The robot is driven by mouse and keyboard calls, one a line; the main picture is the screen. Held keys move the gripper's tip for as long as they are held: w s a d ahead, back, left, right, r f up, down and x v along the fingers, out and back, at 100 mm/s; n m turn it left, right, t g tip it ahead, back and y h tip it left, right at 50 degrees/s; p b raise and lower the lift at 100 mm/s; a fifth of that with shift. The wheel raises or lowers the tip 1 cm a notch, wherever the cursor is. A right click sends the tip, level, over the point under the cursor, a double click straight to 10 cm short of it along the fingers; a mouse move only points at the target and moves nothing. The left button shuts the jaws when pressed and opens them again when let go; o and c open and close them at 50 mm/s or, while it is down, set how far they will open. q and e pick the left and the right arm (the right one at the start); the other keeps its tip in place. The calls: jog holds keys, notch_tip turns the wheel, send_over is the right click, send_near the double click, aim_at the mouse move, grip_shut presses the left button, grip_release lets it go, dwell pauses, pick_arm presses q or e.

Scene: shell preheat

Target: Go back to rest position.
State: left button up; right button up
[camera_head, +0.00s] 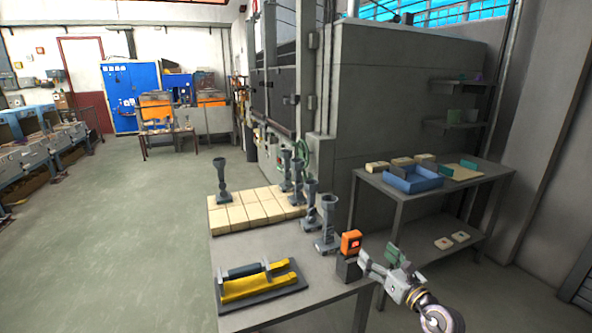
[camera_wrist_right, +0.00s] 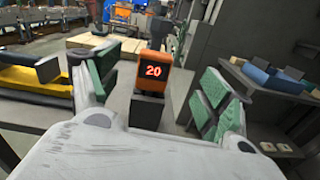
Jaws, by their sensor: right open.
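My right gripper (camera_head: 385,262) is at the table's right edge, beside the orange device. Its green-padded fingers stand wide apart with nothing between them touching. In the right wrist view the gripper (camera_wrist_right: 155,95) frames the orange device (camera_wrist_right: 153,72), which shows the number 20 and stands on a dark block, a little beyond the fingers. The device also shows in the head view (camera_head: 351,242). My left gripper is in neither view.
The grey table (camera_head: 275,240) bears a dark tray (camera_head: 262,295) with yellow pieces. Several grey funnel-topped shells (camera_head: 328,222) stand behind, some on cream tiles (camera_head: 240,215). A side bench (camera_head: 440,195) at right holds a blue bin (camera_head: 412,181). Open floor (camera_head: 120,230) lies left.

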jog(key=w+d+f+m+h, duration=0.1)
jog(key=d+f+m+h, duration=0.3)
jog(key=f+m, duration=0.65)
jog(key=w+d+f+m+h, duration=0.1)
jog(key=d+f+m+h, duration=0.1)
jog(key=d+f+m, duration=0.6)
jog(key=s+d+f+m+g+h, duration=0.1)
jog(key=s+f+m+g, duration=0.35)
jog(key=f, duration=0.85)
jog(key=s+f+m+g+h, duration=0.15)
jog(key=s+f+m, duration=0.5)
jog(key=f, duration=0.75)
jog(key=s+a+f+m+g+y, duration=0.1)
jog(key=s+a+f+m+g, duration=0.15)
jog(key=s+f, duration=0.8)
jog(key=s+a+f+m+g, duration=0.1)
jog(key=s+f+m+g, duration=0.3)
jog(key=s+f, duration=0.65)
jog(key=s+a+f+g, duration=0.1)
jog(key=s+a+f, duration=0.1)
jog(key=s, duration=0.6)
jog(key=s+a+f+g+y, duration=0.1)
jog(key=s+a, duration=0.2)
jog(key=s, duration=0.5)
jog(key=s+a+f+g, duration=0.1)
jog(key=s+a+f, duration=0.1)
jog(key=s, duration=0.7)
jog(key=shift+a+f+m+g, duration=0.3)
jog(key=shift+a+g, duration=0.05)
jog(key=shift+a, duration=0.5)
